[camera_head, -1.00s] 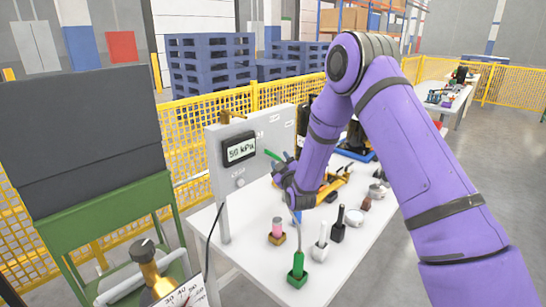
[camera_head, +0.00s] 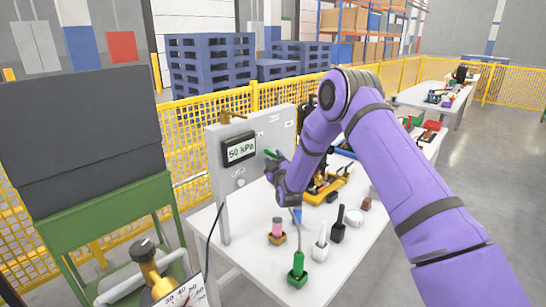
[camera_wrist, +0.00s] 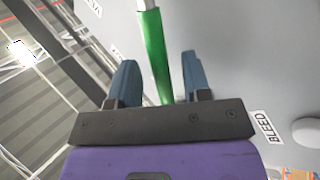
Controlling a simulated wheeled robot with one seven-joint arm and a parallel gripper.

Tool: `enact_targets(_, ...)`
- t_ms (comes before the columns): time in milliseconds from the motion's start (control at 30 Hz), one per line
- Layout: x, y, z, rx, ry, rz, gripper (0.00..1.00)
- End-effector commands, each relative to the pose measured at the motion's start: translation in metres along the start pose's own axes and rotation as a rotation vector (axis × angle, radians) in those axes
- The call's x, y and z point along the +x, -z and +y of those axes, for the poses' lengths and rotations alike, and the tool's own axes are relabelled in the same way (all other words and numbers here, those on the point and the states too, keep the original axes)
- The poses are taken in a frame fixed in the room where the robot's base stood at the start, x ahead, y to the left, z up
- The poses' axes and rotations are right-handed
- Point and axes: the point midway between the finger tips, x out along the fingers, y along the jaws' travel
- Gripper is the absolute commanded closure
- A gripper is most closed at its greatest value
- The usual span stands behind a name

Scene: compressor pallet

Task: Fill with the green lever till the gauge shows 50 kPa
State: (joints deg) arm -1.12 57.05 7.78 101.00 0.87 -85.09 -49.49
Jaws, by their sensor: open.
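The green lever (camera_head: 271,154) sticks out from the panel to the right of the display. In the wrist view the green lever (camera_wrist: 154,52) runs between the two blue fingers of my gripper (camera_wrist: 158,80), with a gap on both sides. My gripper is open around the lever and not closed on it. In the head view my gripper (camera_head: 276,163) is at the lever, its fingers small and partly hidden.
A round button (camera_head: 240,183) sits below the display. A BLEED label (camera_wrist: 264,128) shows beside my gripper in the wrist view. The white table (camera_head: 262,270) holds several small tools and blocks. Yellow fencing runs behind.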

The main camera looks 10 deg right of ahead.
Motion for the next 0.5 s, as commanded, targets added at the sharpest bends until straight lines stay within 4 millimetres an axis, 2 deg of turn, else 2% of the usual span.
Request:
enact_targets(200, 0.017, 0.0, -0.001, 0.001, 0.001, 0.0, 0.56)
enact_targets(500, 0.019, 0.0, 0.0, 0.001, 0.001, 0.0, 0.56)
